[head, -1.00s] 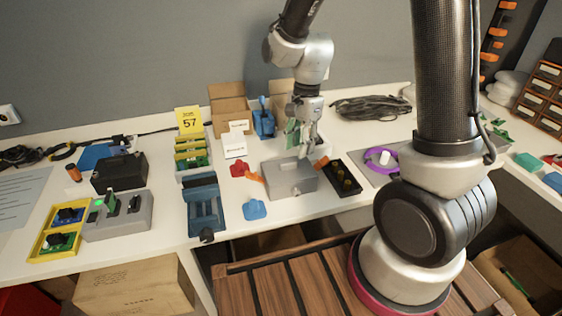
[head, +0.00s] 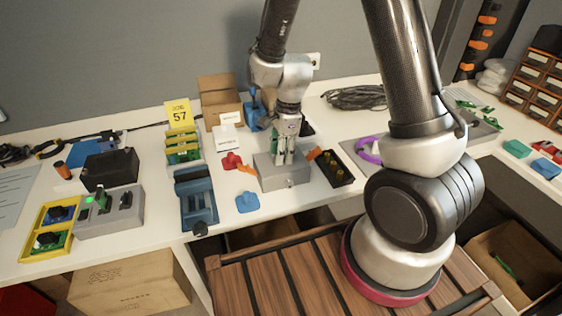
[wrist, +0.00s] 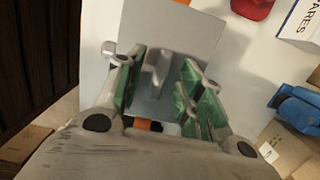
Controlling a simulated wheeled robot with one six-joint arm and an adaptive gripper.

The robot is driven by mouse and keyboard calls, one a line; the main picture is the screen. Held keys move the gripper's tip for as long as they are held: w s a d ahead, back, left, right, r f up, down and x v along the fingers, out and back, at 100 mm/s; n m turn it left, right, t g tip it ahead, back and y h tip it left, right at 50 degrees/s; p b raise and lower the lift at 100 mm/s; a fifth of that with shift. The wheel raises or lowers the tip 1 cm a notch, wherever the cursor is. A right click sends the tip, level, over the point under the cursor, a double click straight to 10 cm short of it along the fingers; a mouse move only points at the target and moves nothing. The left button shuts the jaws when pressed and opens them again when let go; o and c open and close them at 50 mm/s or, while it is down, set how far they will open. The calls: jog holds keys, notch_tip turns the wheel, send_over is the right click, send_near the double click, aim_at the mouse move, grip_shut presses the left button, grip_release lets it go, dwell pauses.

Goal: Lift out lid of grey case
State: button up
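The grey case (head: 285,178) sits on the white bench in front of my arm. Its lid (wrist: 178,25) is on it and fills the upper middle of the wrist view. A small raised grey handle (wrist: 158,70) stands up from the lid. My gripper (head: 284,160) points down right over the lid. In the wrist view, its green-padded fingers are apart, one on each side of the handle, with gaps showing. Whether the fingertips touch the lid I cannot tell. The inside of the case is hidden.
A black tray with brass parts (head: 334,168) stands close right of the case. A red piece (head: 231,160) and a blue piece (head: 247,202) lie to its left, near a blue vise (head: 196,198). A purple ring (head: 368,150) is farther right.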

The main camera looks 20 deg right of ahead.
grip_shut()
jog(key=shift+r, duration=0.1)
notch_tip(320, 180, up, 10)
dwell(0.6)
